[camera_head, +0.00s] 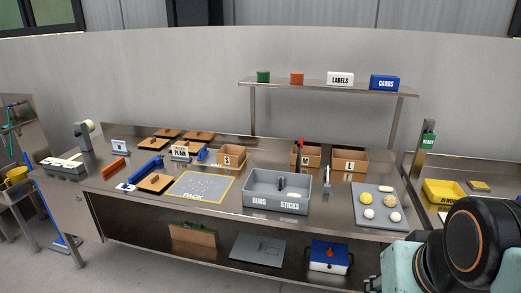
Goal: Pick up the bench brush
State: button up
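I cannot single out the bench brush for sure at this size. Slim items on the steel bench (232,207) that could be it are a long blue piece (146,168) and an orange-red bar (114,168), both at the left. My arm shows at the bottom right as dark and teal links. My gripper is not clearly in view, so its fingers and anything in them cannot be seen.
A grey divided bin (262,205) and a grey board (372,222) with pale round pieces stand at the bench front. Cardboard boxes (350,160) sit behind, below a raised shelf (308,85). The pack mat (185,197) has a mostly clear surface.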

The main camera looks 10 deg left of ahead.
aim_at(203, 154)
jog(key=i+j, duration=0.5)
jog(key=j, duration=0.2)
jog(key=i+j+u, duration=0.15)
jog(key=i+j, duration=0.3)
jog(key=j, duration=0.3)
jog(key=i+j, duration=0.55)
jog(key=i+j+u, duration=0.25)
jog(key=i+j, duration=0.35)
jog(key=i+j+z, duration=0.1)
jog(key=j, duration=0.25)
